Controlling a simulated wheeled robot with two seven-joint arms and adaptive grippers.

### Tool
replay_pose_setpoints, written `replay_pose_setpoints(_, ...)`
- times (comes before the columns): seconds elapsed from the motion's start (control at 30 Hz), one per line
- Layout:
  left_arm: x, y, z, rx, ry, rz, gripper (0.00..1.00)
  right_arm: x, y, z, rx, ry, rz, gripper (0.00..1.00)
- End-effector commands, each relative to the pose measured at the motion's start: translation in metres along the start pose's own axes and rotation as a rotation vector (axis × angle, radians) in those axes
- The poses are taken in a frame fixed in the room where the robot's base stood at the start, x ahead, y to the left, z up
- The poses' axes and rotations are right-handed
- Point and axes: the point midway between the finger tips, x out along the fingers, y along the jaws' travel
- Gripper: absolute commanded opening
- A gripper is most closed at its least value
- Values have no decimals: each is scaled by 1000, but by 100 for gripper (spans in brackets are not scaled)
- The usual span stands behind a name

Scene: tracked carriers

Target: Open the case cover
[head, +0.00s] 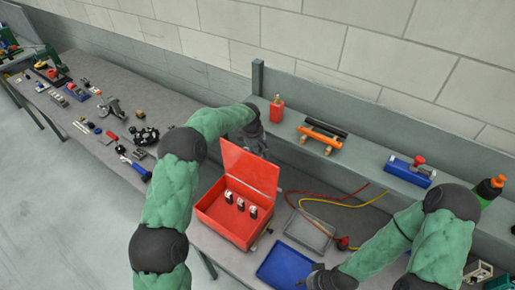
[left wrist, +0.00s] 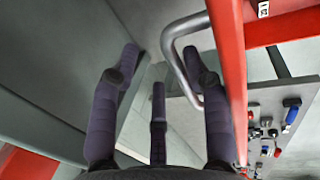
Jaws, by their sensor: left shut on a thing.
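A red case (head: 222,222) stands on the grey bench with its red cover (head: 250,170) raised, tilted up along the back edge. Several small black-and-white items, three in a row, show inside the case. My left gripper (head: 258,145) is at the upper edge of the cover, partly hidden behind the arm and the cover. In the left wrist view its dark fingers (left wrist: 162,70) are around a metal handle (left wrist: 172,45) beside the red cover edge (left wrist: 228,70). My right gripper (head: 325,278) hangs over the bench front, near the blue tray; its finger opening is unclear.
A blue tray (head: 285,268) and a grey tray (head: 309,232) lie right of the case. Red and yellow cables (head: 345,203) lie behind them. A red bottle (head: 277,108), orange tool (head: 320,136) and blue block (head: 409,171) stand on the back shelf. Loose tools cover the left bench.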

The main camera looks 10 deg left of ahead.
Motion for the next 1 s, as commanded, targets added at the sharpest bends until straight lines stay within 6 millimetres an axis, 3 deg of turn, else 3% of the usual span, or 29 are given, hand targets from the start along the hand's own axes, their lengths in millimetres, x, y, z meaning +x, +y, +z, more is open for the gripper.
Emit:
replay_pose_setpoints(0.03, -16, 14, -4, -3, 9, 33, 27, -3, -1, 0, 0, 0, 0, 40)
replay_pose_setpoints(0.23, -37, 26, -6, -4, 15, 51, 27, -8, -3, 0, 0, 0, 0, 40)
replay_pose_setpoints(1.0, -80, 45, -5, -6, 14, 51, 27, -30, -11, 1, 0, 0, 0, 40)
